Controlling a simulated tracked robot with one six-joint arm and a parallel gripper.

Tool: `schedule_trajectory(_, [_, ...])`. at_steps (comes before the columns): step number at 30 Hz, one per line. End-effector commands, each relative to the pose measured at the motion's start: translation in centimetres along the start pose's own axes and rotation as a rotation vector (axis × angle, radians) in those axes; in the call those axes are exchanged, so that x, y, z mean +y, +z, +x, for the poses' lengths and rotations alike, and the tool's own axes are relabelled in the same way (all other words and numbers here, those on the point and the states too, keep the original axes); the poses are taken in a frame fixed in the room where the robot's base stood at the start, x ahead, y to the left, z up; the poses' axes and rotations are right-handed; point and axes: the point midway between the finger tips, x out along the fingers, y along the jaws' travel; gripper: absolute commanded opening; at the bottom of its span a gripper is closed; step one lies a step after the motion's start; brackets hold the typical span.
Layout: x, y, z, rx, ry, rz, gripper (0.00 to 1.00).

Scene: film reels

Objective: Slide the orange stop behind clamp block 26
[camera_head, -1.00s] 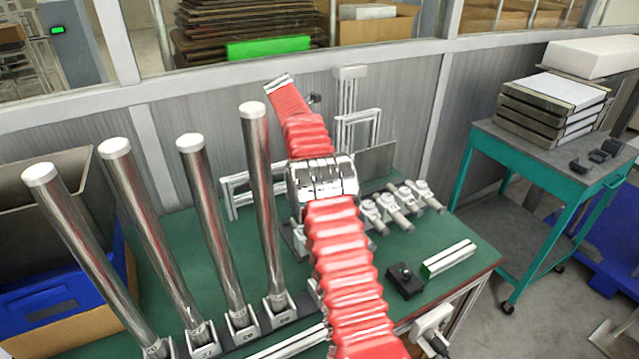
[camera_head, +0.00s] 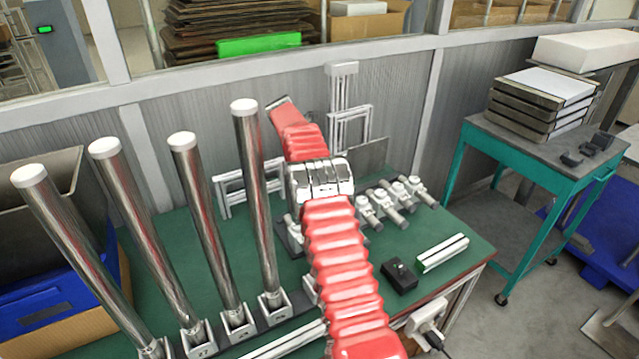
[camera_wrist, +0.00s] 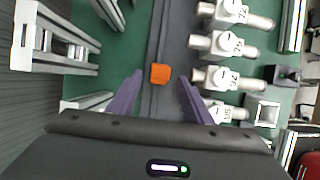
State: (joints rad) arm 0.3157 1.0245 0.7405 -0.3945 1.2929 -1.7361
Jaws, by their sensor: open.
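The orange stop (camera_wrist: 160,74) is a small block on a dark rail (camera_wrist: 164,30) in the wrist view. My gripper (camera_wrist: 161,78) is open, with one purple-grey finger on each side of the stop and a gap on both sides. Several pale clamp blocks with silver rods (camera_wrist: 223,45) stand in a row to the right of the rail. They carry numbers too small to read surely, so I cannot tell which is 26. The head view shows the same row (camera_head: 385,207); there my arm hides the stop and gripper.
Tall steel posts (camera_head: 208,225) stand in numbered grey holders (camera_head: 238,320) left of my arm; one seems to read 27. White frames (camera_wrist: 62,45) flank the rail's left. A black box (camera_head: 399,277) and a pale bar (camera_head: 443,253) lie on the green bench (camera_head: 440,225).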

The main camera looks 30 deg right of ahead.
Motion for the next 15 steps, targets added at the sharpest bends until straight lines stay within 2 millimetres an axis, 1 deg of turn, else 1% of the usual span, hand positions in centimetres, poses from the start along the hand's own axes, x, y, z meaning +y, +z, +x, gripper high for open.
schedule_trajectory(1, [-0.1, 0.0, 0.9, 0.001, -0.002, 0.0, 0.45])
schedule_trajectory(3, [-0.1, 0.0, 2.0, 0.001, -0.003, 0.0, 0.45])
schedule_trajectory(9, [0.0, -0.1, 4.7, 0.0, -0.001, -0.001, 0.45])
schedule_trajectory(15, [0.0, 0.0, 5.8, 0.0, 0.001, 0.0, 0.45])
